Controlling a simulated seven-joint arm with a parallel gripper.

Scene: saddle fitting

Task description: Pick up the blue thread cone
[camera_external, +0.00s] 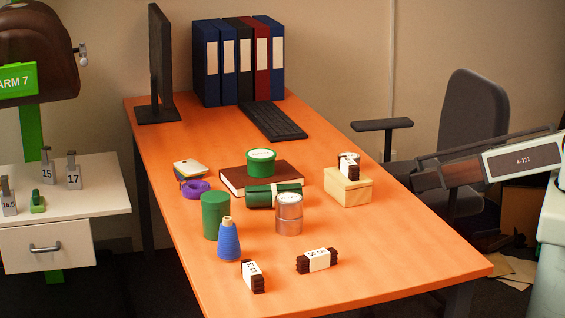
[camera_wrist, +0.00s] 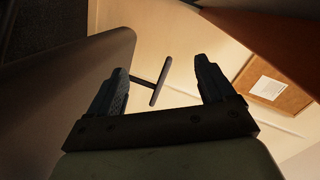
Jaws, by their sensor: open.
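The blue thread cone (camera_external: 229,241) stands upright on the orange table (camera_external: 350,276), near its front left part. It has a ribbed blue body and a tan tip. It is just in front of a green cylinder (camera_external: 214,212), overlapping it in the picture. My gripper (camera_wrist: 160,82) shows in the wrist view with its two dark fingers wide apart and nothing between them. The wrist view shows no cone or tabletop objects. In the external view my arm is at the right, away from the cone, and the gripper cannot be made out there.
Two dark bundles with white labels (camera_external: 253,276) (camera_external: 317,260) lie near the cone. A chair (camera_external: 470,120) is beyond the table's right side. The table's front right is clear.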

